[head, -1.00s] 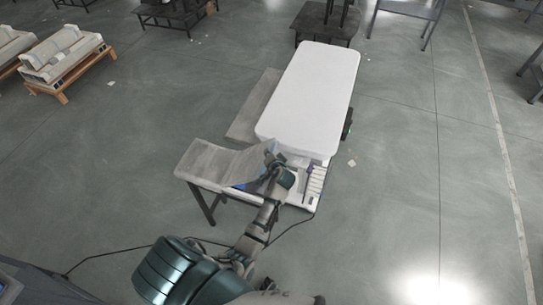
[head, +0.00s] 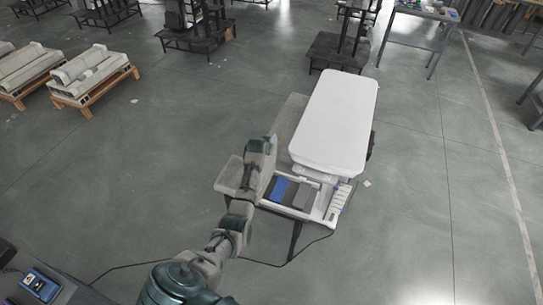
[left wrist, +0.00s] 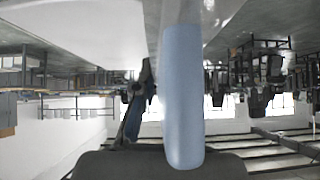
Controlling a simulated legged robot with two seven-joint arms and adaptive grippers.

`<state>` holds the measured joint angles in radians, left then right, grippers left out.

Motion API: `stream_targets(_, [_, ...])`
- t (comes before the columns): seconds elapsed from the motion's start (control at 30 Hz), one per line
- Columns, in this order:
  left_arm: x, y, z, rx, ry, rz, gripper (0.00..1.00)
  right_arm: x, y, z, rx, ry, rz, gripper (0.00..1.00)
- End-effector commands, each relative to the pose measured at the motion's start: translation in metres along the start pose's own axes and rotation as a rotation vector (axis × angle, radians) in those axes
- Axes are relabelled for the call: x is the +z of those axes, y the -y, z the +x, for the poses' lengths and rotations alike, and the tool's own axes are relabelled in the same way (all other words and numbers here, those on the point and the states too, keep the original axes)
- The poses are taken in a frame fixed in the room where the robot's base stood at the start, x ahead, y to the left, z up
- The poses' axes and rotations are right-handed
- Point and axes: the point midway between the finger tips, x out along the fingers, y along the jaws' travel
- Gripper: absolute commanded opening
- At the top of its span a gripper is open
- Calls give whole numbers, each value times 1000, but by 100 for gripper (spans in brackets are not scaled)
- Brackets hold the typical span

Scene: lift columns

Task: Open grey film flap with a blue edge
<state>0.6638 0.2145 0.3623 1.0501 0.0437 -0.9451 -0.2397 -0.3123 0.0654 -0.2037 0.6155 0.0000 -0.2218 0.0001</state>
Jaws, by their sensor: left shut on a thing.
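My left gripper (head: 268,147) is raised at the left side of the open white tray (head: 330,215) in the head view and is shut on the grey film flap (head: 265,175). The flap stands up from the tray's left side, partly hidden by my arm. Blue and dark grey contents (head: 287,190) show uncovered in the tray. In the left wrist view a pale blue rounded strip (left wrist: 183,100) stands upright close to the camera. I cannot tell if it is the flap's blue edge. A dark, blue-marked part shows beside it. My right gripper is not in view.
A white rounded cover (head: 335,120) stands behind the tray. A grey slab (head: 229,176) lies left of the tray. A black cable crosses the floor in front.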

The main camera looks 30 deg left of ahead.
Motion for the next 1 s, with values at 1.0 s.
stream_targets(1.0, [11,47,9,31,19,-24,33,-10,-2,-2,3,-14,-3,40])
